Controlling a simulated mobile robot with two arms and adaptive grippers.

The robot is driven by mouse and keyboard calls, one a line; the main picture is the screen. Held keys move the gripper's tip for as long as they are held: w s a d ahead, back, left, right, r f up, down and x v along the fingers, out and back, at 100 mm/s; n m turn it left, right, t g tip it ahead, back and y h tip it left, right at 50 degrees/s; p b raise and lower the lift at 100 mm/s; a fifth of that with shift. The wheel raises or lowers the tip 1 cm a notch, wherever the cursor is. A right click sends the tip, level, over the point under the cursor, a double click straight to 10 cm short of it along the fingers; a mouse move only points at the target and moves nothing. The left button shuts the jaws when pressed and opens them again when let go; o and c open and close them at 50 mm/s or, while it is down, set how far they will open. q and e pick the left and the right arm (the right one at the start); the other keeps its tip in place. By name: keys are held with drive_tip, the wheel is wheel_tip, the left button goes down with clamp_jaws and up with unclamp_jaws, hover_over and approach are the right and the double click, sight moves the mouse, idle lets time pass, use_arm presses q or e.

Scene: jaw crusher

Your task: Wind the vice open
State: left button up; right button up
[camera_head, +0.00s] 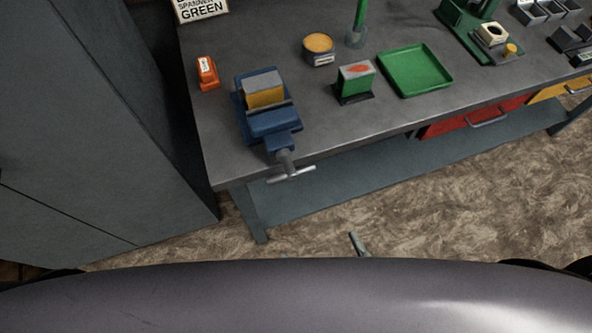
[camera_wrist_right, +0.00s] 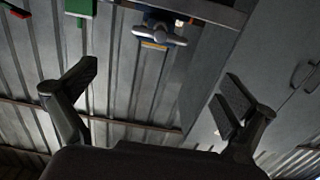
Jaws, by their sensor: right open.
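The blue vice (camera_head: 270,124) is fixed at the left front of the grey workbench (camera_head: 225,160). A yellow piece with a grey top (camera_head: 264,94) sits at its jaws; I cannot tell how tightly. The vice's grey T-handle (camera_head: 291,174) sticks out past the bench's front edge, its bar nearly level. In the right wrist view, the vice (camera_wrist_right: 158,34) shows at the top, handle towards me. My right gripper (camera_wrist_right: 160,85) is open and empty, apart from the vice. A grey part of it (camera_head: 357,243) shows low in the head view. My left gripper is not seen.
On the bench stand an orange item (camera_head: 207,72), a yellow-topped round tin (camera_head: 318,46), a green block with a red mark (camera_head: 356,80) and a green tray (camera_head: 415,72). A tall grey cabinet (camera_head: 95,120) stands left of the bench. The floor in front is clear.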

drive_tip(key=p, duration=0.1)
approach(293, 178)
drive_tip(key=p+x, duration=0.1)
drive_tip(key=x, duration=0.9)
drive_tip(key=shift+p, duration=0.3)
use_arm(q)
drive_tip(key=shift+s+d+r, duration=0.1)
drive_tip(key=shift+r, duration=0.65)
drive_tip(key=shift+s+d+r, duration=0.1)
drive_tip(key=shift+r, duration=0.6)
use_arm(e)
drive_tip(key=shift+w+a, duration=0.25)
drive_tip(key=shift+w, duration=0.4)
drive_tip(key=shift+c, duration=0.2)
